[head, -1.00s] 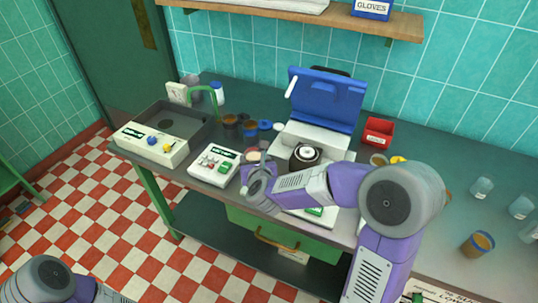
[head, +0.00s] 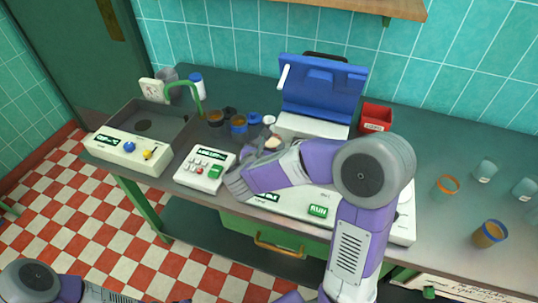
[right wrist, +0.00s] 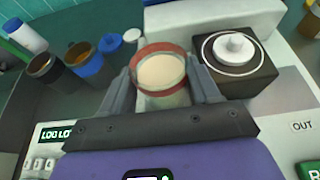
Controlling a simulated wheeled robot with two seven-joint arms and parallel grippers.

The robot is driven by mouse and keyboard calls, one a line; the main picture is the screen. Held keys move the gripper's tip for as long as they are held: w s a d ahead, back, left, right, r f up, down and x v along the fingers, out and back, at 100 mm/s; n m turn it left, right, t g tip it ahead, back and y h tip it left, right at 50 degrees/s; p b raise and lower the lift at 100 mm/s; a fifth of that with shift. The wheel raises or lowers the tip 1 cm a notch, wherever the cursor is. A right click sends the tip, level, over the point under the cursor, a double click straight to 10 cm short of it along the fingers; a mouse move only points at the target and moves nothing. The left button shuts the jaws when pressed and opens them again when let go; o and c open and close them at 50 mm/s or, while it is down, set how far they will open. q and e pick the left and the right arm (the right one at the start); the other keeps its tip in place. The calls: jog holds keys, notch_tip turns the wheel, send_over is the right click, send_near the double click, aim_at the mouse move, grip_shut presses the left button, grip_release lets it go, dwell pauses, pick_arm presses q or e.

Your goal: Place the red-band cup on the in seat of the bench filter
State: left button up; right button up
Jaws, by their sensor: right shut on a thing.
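The red-band cup (right wrist: 160,72), filled with pale stuff, is upright between the two fingers of my right gripper (right wrist: 163,88), which is shut on it. In the head view the cup (head: 272,143) shows beyond my right wrist. The bench filter (head: 400,228) is a white machine with a raised blue lid (head: 322,92) and a green RUN button. In the right wrist view the cup is left of its dark block with a white knob (right wrist: 235,46); an OUT label (right wrist: 302,126) is further right. The in seat is hidden. I cannot tell whether the cup touches the filter. My left gripper is out of view.
A small keypad box (head: 205,170) and a sink-like unit (head: 130,148) stand left. Blue-banded (right wrist: 84,60) and dark cups stand behind left. A red bin (head: 376,117) is right of the lid. Orange-rim (head: 446,187) and blue-rim cups (head: 489,234) and clear cups stand on the right.

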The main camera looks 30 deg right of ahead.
jog(key=shift+w+f+b, duration=0.1)
jog(key=shift+f+b, duration=0.3)
jog(key=shift+f, duration=1.15)
jog(key=shift+f, duration=0.15)
jog(key=o, duration=0.9)
